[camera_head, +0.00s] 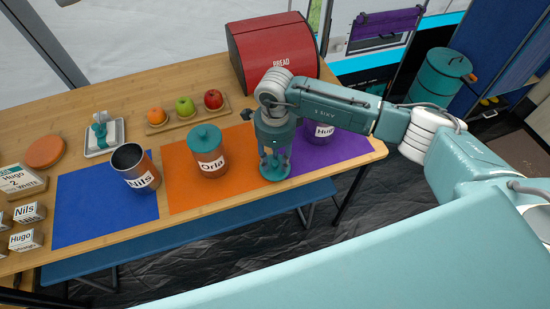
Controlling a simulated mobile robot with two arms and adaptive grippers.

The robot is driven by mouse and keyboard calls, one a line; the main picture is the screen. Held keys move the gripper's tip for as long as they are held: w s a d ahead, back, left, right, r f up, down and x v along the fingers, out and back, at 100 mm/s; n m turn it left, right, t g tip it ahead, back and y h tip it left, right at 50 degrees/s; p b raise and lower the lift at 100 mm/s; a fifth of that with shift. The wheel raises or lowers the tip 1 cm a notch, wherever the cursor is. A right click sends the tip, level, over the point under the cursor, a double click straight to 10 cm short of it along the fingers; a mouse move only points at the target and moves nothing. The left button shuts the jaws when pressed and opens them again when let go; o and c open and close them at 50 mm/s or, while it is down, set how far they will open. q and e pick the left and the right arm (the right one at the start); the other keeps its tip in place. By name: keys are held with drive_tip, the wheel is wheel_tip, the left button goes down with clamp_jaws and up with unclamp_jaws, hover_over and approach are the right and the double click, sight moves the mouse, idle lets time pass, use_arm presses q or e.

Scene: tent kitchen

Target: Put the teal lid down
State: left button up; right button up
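My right gripper (274,158) points down at the front of the table, around the knob of a teal lid (276,174); it looks shut on it. The lid is level, over the border of the orange and purple mats; I cannot tell whether it touches the table. The Nils canister (129,157) stands open on the blue mat. The Orla canister (209,165) stands on the orange mat with a teal lid (204,137) on. The Hugo canister (323,132) stands on the purple mat; my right arm hides its top. My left gripper is not in view.
A red bread box (270,49) and a board of fruit (179,122) stand at the back. A white tray (118,138), a brown disc (45,151) and several labelled boxes (28,213) are at the left. The purple mat (350,147) has bare room beside Hugo.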

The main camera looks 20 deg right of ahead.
sight(275, 162)
drive_tip(key=shift+r, duration=0.45)
wheel_tip(275, 162, up, 11)
drive_tip(key=b, duration=0.1)
drive_tip(key=shift+r+b, duration=0.2)
drive_tip(key=shift+b, duration=0.15)
